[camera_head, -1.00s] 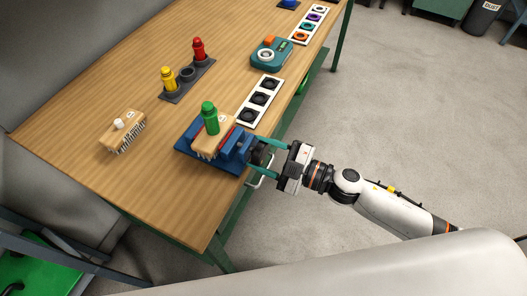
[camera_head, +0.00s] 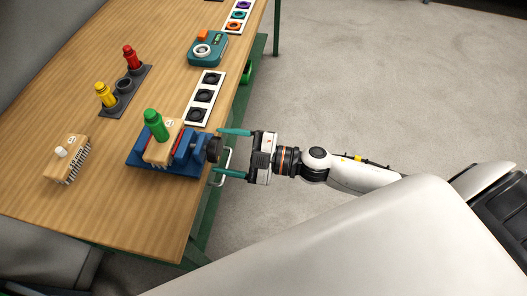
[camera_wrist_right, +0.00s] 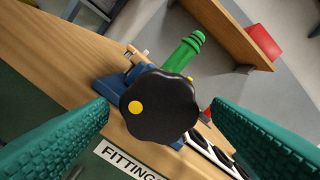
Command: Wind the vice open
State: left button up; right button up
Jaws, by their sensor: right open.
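The blue vice (camera_head: 190,158) sits at the table's edge with a wooden needle block (camera_head: 163,150) between its jaws. A green bottle-shaped piece (camera_head: 155,125) stands tilted in view on top of that block. The vice's black lobed hand knob (camera_head: 213,148) faces my right gripper (camera_head: 226,153). In the right wrist view the knob (camera_wrist_right: 165,106), with a yellow dot, lies ahead between the two teal fingers (camera_wrist_right: 160,135). My right gripper is open, its fingertips close to the knob on either side; I cannot tell whether they touch it. My left gripper is not in view.
A second needle block (camera_head: 67,160) lies at the left. A dark rack (camera_head: 124,92) holds a yellow and a red bottle. A white strip (camera_head: 205,98) with black sockets and a teal device (camera_head: 207,48) lie behind the vice. A metal handle (camera_head: 226,165) sticks out at the table edge.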

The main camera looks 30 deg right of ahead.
jog(key=b+v, duration=0.2)
jog(key=v, duration=0.8)
